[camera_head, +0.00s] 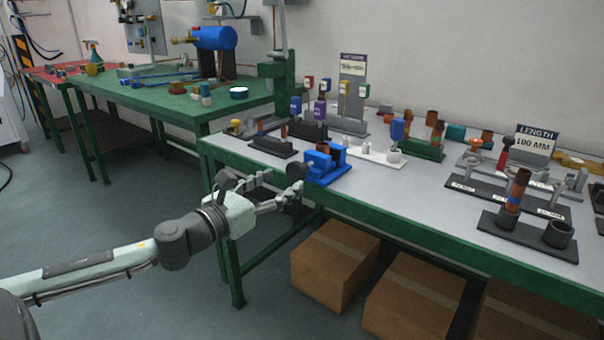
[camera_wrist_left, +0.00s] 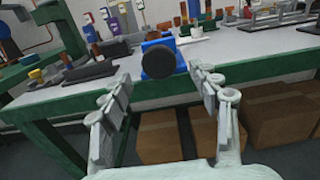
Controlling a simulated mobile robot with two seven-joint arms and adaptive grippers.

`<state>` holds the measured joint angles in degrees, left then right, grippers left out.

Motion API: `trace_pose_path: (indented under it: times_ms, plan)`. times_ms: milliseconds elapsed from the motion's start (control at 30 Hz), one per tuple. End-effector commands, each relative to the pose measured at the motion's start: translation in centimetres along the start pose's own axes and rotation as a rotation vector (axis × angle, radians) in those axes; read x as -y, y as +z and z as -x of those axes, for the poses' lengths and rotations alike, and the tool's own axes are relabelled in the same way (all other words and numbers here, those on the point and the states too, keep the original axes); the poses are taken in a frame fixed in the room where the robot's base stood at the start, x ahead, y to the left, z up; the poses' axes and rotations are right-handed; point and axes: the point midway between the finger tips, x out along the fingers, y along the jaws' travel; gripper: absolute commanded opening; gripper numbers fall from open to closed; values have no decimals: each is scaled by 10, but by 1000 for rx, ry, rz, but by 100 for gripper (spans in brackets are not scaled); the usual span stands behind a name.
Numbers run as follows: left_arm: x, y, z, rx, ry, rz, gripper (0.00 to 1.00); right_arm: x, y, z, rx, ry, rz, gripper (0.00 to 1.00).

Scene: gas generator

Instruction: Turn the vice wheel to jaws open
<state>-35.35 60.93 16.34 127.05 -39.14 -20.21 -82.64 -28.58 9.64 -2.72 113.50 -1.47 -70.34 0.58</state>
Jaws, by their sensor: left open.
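The blue vice (camera_head: 327,166) sits at the near edge of the grey-topped table, with a brown piece (camera_head: 323,148) at its jaws. Its round dark wheel (camera_head: 295,172) faces out over the edge. In the left wrist view the wheel (camera_wrist_left: 159,62) is a black disc hiding much of the blue vice body (camera_wrist_left: 165,43). My left gripper (camera_head: 284,181) is open and points at the wheel from the front. In the left wrist view its fingers (camera_wrist_left: 160,78) spread on both sides, with the wheel between and beyond their tips. I cannot tell whether they touch it.
Dark holders stand left of the vice, and a white rack (camera_head: 370,155) stands behind it. A black stand with a copper-coloured tube (camera_head: 518,188) is at the right. Cardboard boxes (camera_head: 335,262) sit below the table. A green table (camera_head: 180,103) stands behind left.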

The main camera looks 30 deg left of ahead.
Motion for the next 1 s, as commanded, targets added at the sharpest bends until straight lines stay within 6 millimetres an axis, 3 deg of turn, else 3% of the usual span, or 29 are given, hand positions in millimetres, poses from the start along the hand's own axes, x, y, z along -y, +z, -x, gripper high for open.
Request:
trace_pose_path:
  times_ms: [200, 400, 900, 1000]
  plan:
    - [-1, 2, -31, 5, 1, -1, 62, -1, -3, 12, -9, 6, 1, 47]
    - [-2, 1, -49, 2, 3, 3, 62, -8, -5, 18, -14, 17, 1, 47]
    - [-1, 0, -58, -1, 3, 3, 62, -11, -4, 14, -10, 22, 6, 47]
    - [-1, 0, -58, -1, 3, 3, 52, -10, -6, 15, -13, 21, 6, 47]
